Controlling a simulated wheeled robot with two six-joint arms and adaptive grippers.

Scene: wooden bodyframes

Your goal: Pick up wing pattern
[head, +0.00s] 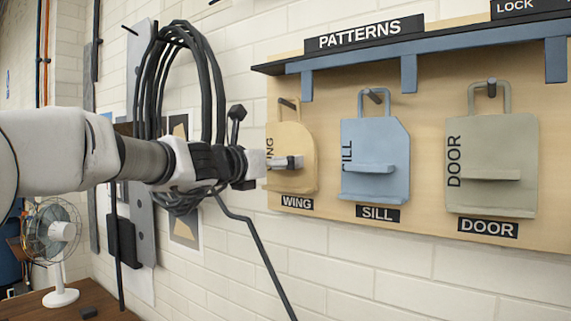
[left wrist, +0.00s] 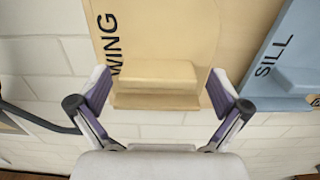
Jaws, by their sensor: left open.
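The wing pattern (head: 296,143) is a tan board with a loop handle, hanging from a peg above the WING label. In the left wrist view the wing pattern (left wrist: 155,35) fills the top middle, with its ledge-like grip block (left wrist: 157,80) facing me. My left gripper (head: 298,162) reaches in from the left in front of the pattern. In the left wrist view my left gripper (left wrist: 163,95) is open, with one finger on each side of the block and visible gaps to it. My right gripper is not in view.
The blue sill pattern (head: 375,140) hangs close to the right, then the grey-green door pattern (head: 490,140). A tan pegboard (head: 425,100) backs them. Black coiled cable (head: 150,80) hangs on the wall behind my left arm. A fan (head: 55,235) stands on a table lower left.

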